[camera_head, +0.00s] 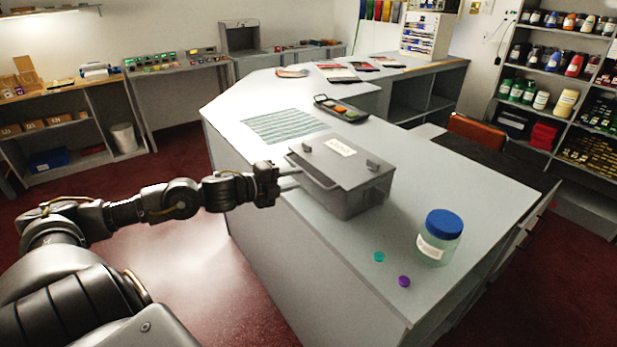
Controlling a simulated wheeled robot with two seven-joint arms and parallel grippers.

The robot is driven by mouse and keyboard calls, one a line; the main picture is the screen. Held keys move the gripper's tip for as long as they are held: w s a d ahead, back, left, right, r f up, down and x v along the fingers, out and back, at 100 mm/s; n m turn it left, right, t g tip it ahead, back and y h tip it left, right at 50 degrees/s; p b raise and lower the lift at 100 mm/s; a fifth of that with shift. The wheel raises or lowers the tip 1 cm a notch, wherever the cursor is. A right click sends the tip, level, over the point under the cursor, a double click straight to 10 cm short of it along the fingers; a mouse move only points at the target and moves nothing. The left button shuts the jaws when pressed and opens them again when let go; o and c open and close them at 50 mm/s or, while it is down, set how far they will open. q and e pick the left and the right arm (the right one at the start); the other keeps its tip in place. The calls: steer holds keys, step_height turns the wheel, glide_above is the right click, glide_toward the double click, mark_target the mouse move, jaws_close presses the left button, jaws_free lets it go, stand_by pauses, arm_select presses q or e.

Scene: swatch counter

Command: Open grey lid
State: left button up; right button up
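A grey box with a closed grey lid (328,155) stands on the counter. The lid carries a white label (340,147), and latches or hinges show on its top. A bar handle (322,184) runs along the box's near left side. My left gripper (294,179) reaches in from the left at this handle. Its two light fingers look apart, with a gap between them. Whether they touch the handle is too small to tell. My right gripper is not in view.
A jar with a blue lid (440,236), a teal cap (379,257) and a purple cap (404,281) sit right of the box. A striped cloth (284,126) and a dark tray (341,109) lie behind it. The counter's front left is clear.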

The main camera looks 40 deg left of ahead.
mark_target(308, 174)
arm_select(q)
steer(key=p+x, duration=0.1)
steer(key=x, duration=0.3)
steer(key=shift+r, duration=0.1)
steer(key=shift+p+x, duration=0.3)
steer(key=shift+x, duration=0.5)
steer(key=shift+s, duration=0.1)
jaws_close()
